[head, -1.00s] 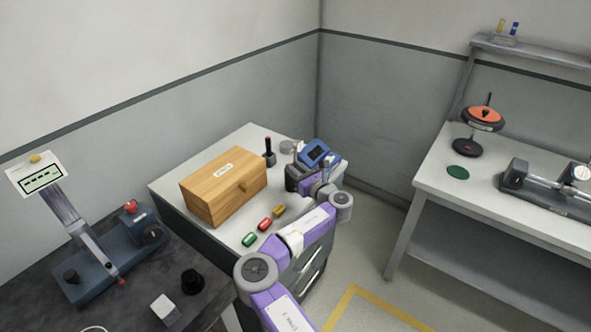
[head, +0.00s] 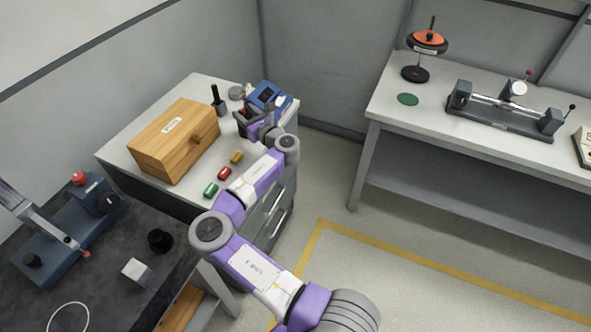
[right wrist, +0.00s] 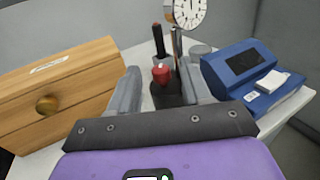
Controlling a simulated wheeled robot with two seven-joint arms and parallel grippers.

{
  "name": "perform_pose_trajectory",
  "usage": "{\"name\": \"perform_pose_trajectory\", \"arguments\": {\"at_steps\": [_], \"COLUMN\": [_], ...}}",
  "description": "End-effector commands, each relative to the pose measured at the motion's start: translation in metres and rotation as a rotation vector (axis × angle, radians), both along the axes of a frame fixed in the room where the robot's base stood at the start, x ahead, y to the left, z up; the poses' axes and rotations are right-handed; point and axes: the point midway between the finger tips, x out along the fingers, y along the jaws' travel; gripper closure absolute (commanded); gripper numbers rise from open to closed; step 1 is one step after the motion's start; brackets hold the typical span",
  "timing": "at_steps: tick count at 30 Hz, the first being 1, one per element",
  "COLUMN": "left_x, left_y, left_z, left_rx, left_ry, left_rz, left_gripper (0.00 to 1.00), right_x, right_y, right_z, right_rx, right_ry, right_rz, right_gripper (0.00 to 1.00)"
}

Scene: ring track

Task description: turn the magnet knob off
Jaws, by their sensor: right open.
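The red magnet knob (right wrist: 161,75) is on a black magnet base (right wrist: 175,92), with a metal post and a white dial gauge (right wrist: 187,12) above it in the right wrist view. My right gripper (right wrist: 160,68) is open, with one grey finger on each side of the knob and gaps between. I cannot tell how far above or behind the knob the fingertips are, nor which way it is turned. In the head view my right gripper (head: 252,122) is at the cabinet top's right side and hides the knob. My left gripper is not in view.
A wooden box (head: 174,140) stands left of my gripper, a blue device (head: 268,96) close on the right. A black upright tool (head: 218,101) stands behind. Green, red (head: 224,173) and yellow pieces lie in front. Open floor separates the cabinet from the right bench (head: 385,108).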

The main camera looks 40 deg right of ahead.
Motion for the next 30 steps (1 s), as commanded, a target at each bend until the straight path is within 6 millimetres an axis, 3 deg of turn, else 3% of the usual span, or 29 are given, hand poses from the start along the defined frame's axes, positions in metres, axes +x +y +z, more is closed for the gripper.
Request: {"name": "perform_pose_trajectory", "arguments": {"at_steps": [14,30], "left_x": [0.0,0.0], "left_y": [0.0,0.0], "left_z": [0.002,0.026], "left_rx": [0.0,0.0], "left_ry": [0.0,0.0], "left_rz": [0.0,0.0], "left_gripper": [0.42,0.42], "right_x": [0.003,0.008], "right_y": [0.011,0.018], "right_z": [0.001,0.002], "right_rx": [-0.002,0.001], "right_ry": [0.001,0.001], "right_rz": [-0.344,-0.671], "right_gripper": [0.52,0.52]}}
